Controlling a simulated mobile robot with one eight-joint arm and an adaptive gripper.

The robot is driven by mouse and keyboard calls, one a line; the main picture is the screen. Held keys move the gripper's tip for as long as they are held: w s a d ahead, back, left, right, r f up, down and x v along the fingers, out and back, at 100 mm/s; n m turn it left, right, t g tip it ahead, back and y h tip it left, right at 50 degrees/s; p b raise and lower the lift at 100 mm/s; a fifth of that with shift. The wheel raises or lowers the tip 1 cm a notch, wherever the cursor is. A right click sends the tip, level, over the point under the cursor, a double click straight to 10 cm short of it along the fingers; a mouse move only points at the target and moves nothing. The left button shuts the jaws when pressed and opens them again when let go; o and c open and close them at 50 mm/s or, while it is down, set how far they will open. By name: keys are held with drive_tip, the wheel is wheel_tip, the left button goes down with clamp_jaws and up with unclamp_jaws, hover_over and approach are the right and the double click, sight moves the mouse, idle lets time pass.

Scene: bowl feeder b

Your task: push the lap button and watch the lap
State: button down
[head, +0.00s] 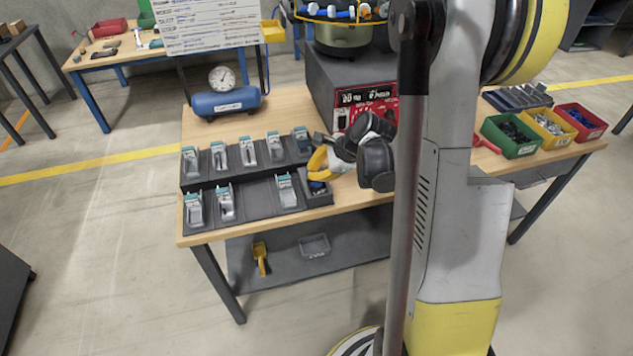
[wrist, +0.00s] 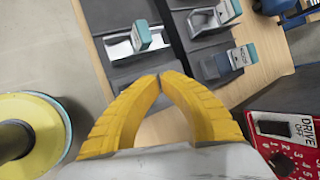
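The bowl feeder (head: 342,38) sits on a dark cabinet (head: 318,78) at the back of the table. The cabinet's red front panel (head: 348,118) is partly hidden by my arm. In the wrist view, the panel (wrist: 249,122) is at the lower right, with a "DRIVE OFF" switch (wrist: 273,128) and a dial (wrist: 282,164). I cannot pick out a button marked lap.
A stepped dark tray (head: 255,192) holds several small holders with teal tops. A blue air tank (head: 226,103) with a gauge stands behind it. Green (head: 512,150), yellow and red bins stand at the right. Bare wood shows at the table's left front edge.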

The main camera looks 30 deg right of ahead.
drive_tip(key=shift+f, duration=0.1)
idle(0.3)
drive_tip(key=shift+f+b, duration=0.35)
drive_tip(key=shift+b, duration=0.15)
drive_tip(key=shift+f+b, duration=0.45)
idle(0.4)
drive_tip(key=shift+r, duration=0.15)
drive_tip(key=shift+r+p, duration=0.6)
drive_tip(key=shift+r, duration=0.15)
wheel_tip(320, 180, up, 5)
drive_tip(key=p, duration=0.3)
drive_tip(key=shift+p, duration=0.35)
idle(0.7)
